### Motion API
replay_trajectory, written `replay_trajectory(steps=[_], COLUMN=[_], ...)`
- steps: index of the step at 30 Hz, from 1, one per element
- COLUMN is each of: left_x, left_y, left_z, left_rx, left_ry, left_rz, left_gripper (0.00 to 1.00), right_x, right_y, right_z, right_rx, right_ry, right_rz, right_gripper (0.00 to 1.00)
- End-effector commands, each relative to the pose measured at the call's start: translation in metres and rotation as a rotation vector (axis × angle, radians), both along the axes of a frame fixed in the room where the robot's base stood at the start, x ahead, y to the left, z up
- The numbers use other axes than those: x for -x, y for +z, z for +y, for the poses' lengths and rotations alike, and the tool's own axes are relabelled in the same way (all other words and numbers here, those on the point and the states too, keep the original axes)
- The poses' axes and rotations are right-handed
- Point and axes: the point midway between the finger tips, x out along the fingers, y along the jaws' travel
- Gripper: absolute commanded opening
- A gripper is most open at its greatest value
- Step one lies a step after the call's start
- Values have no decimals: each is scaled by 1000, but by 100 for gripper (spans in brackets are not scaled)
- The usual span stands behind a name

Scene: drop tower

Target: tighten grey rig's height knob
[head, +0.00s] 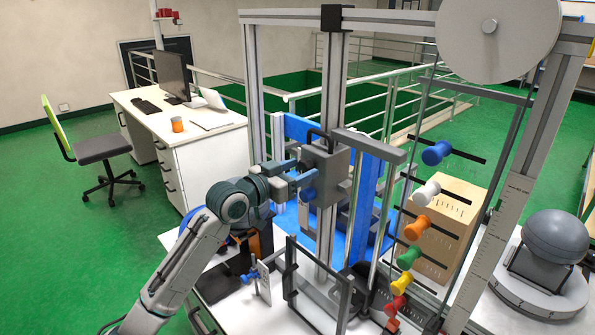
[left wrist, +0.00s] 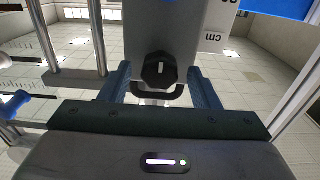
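The grey rig stands upright on the white bench, with a tall metal post and a grey block (head: 338,167) on it. In the left wrist view, a black height knob (left wrist: 160,70) with a white mark sits on the face of that block (left wrist: 150,25). My left gripper (head: 302,172) reaches the block's left side. In its wrist view the fingers (left wrist: 160,92) are wide apart, one on each side of the knob, with gaps showing. The head view does not show the knob clearly. My right gripper is not in view.
A black handle (head: 318,136) is on top of the block. Several coloured knobs (head: 410,257) line the frame at right. A grey ball (head: 556,235) rests at far right. A small black-framed stand (head: 318,285) is on the bench below the arm. A desk (head: 205,135) stands behind.

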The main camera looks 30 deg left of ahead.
Motion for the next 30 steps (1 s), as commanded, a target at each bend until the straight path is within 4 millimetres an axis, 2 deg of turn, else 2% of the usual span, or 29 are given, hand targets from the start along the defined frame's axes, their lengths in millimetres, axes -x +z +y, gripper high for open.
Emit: replay_trajectory(steps=[1, 6, 17, 30], left_x=[0, 0, 0, 0], left_y=[0, 0, 2, 5], left_z=[0, 0, 0, 0], left_rx=[0, 0, 52, 372], left_ry=[0, 0, 0, 0], left_rz=[0, 0, 19, 132], left_gripper=[45, 14, 14, 14], right_x=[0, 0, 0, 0], right_y=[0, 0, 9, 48], right_z=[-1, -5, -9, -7], right_rx=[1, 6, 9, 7], right_ry=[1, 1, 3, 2], right_rz=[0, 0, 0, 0], right_gripper=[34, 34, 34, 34])
